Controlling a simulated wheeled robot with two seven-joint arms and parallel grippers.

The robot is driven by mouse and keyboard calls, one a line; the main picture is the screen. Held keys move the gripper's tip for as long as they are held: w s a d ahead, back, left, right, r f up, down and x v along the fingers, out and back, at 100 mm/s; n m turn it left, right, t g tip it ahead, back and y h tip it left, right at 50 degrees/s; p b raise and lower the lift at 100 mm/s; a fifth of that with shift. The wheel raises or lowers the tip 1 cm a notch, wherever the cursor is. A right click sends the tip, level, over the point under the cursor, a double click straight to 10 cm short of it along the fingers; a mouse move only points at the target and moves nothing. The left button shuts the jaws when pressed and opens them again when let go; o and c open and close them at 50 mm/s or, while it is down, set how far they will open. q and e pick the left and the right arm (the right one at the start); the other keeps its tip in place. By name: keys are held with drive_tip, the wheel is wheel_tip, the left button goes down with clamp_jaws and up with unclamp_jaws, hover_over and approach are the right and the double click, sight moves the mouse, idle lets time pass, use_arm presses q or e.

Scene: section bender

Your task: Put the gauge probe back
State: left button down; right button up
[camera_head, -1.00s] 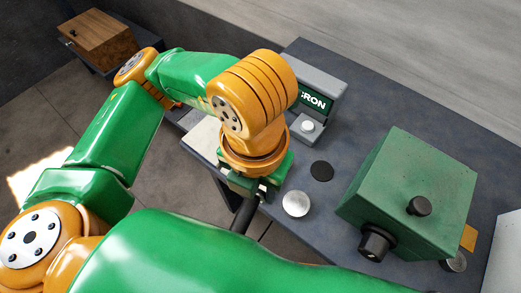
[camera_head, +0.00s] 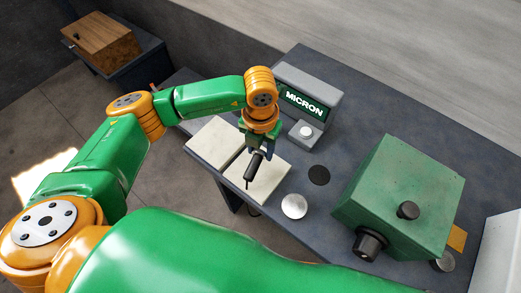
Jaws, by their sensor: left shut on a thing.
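My left gripper (camera_head: 257,148) is shut on the gauge probe (camera_head: 253,168), a dark cylinder with a thin tip pointing down. The probe is held over the right-hand pale plate (camera_head: 268,184) near the table's front edge. I cannot tell whether its tip touches the plate. The grey gauge unit marked MICRON (camera_head: 322,95) stands just behind and to the right of the gripper, with a small block and a pale round button (camera_head: 306,131) at its front. My right gripper is not in view.
A second pale plate (camera_head: 214,141) lies to the left. A black disc (camera_head: 319,175) and a silver disc (camera_head: 294,206) lie right of the probe. A green box with black knobs (camera_head: 400,195) fills the right side. A wooden box (camera_head: 102,42) stands far left.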

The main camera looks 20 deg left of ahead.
use_arm(q)
wheel_tip(320, 180, down, 2)
drive_tip(key=shift+s+p, duration=0.1)
drive_tip(key=shift+p, duration=0.35)
drive_tip(key=shift+f+b, duration=0.35)
drive_tip(key=shift+b, duration=0.1)
drive_tip(key=shift+c, duration=1.8)
unclamp_jaws()
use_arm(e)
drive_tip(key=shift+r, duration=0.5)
